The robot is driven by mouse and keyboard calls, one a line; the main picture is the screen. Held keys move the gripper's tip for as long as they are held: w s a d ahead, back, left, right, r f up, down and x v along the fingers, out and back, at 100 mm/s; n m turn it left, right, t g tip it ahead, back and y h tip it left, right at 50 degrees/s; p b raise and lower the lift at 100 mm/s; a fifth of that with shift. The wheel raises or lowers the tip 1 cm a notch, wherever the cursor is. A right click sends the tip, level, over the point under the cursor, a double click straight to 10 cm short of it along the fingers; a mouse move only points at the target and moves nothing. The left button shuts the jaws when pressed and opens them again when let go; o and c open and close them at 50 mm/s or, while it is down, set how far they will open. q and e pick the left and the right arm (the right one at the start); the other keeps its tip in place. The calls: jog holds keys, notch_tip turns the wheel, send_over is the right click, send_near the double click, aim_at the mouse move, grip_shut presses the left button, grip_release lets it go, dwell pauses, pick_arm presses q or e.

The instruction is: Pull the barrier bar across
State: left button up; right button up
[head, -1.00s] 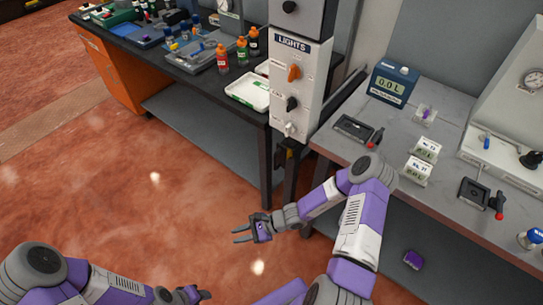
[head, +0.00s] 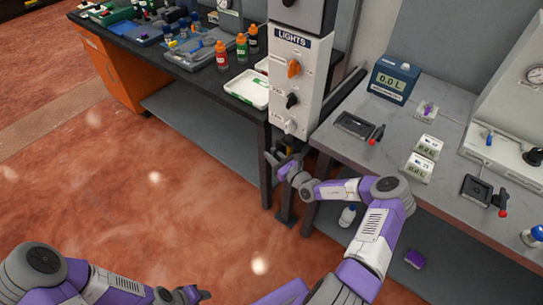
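A dark post (head: 285,205) stands in the gap between the black bench and the grey table. A long dark bar (head: 345,100) slants back from beside the light-switch box along the grey table's left end; I cannot tell for sure that it is the barrier bar. My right gripper (head: 277,158) is at the top of the post, just below the switch box. Its fingers overlap dark parts there, so I cannot tell whether they are open or touch anything. My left gripper (head: 196,294) is low at the bottom edge, away from the post, its finger state unclear.
The switch box (head: 294,85) labelled LIGHTS hangs close above my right gripper. The black bench (head: 205,80) and grey table (head: 405,110) flank the gap. A white bottle (head: 347,216) stands below the grey table. The red floor at left is free.

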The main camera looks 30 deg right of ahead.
jog(key=shift+w+a, duration=0.1)
jog(key=shift+w, duration=0.35)
grip_shut()
jog(key=shift+a, duration=0.1)
